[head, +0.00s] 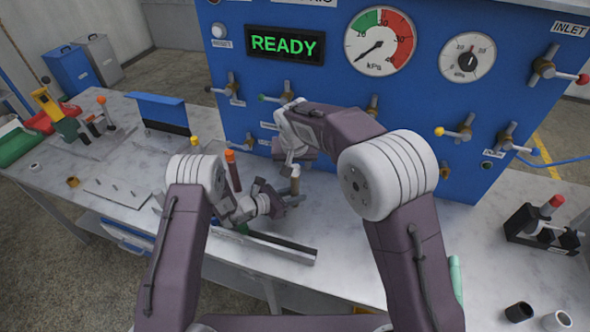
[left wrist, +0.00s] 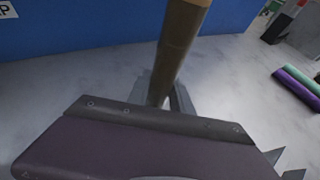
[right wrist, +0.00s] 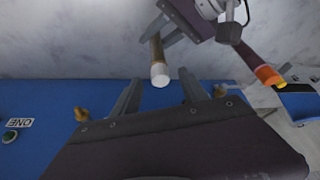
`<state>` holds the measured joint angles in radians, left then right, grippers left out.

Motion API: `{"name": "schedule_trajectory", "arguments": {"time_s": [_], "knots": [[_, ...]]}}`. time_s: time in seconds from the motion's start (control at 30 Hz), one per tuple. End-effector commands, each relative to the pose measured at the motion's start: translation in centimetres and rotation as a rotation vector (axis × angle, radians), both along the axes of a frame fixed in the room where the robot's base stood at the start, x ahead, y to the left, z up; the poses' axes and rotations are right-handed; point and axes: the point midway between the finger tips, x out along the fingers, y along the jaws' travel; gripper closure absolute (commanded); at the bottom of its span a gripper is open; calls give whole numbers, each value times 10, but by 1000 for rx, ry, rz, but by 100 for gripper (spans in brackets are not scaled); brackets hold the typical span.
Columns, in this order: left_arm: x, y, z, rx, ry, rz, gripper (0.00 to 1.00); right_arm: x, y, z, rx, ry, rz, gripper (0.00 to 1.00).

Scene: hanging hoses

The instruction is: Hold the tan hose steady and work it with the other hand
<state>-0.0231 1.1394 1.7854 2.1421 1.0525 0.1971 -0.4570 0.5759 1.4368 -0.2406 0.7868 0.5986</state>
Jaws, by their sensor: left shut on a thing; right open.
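The tan hose (head: 295,184) shows as a short upright piece in front of the blue panel in the head view. My left gripper (head: 288,201) is shut on it from the left; in the left wrist view the hose (left wrist: 180,45) runs down between the fingers (left wrist: 160,95). In the right wrist view the hose (right wrist: 155,52) ends in a pale tip, and my left gripper's fingers clasp it farther along. My right gripper (right wrist: 162,95) is open and empty, its two fingers apart with the pale tip just beyond them. In the head view its fingertips are mostly hidden by its arm.
The blue panel (head: 240,105) with valves and gauges stands close behind. An orange-tipped rod (head: 232,170) stands left of the hose, near my left arm. A grey rail (head: 265,245) lies on the bench in front.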

Motion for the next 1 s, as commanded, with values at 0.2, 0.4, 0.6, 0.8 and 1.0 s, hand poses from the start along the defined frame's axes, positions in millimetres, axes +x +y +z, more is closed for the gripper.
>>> {"name": "schedule_trajectory", "arguments": {"time_s": [0.2, 0.4, 0.6, 0.8, 1.0], "knots": [[0, 0, 0, 0, 0, 0, 100, -18, 0, 45, 1, -2, 1, 49], [0, 0, 0, 0, 0, 0, 100, -27, 0, 65, 0, 0, 1, 49], [0, 0, 0, -1, -1, 0, 100, -28, 0, 72, 0, -1, 0, 49], [0, 0, 0, -1, -1, 0, 100, -27, 0, 83, 0, 2, -1, 49], [0, 0, 0, -1, -1, 0, 100, -17, -1, 56, -3, 6, -1, 49]]}}
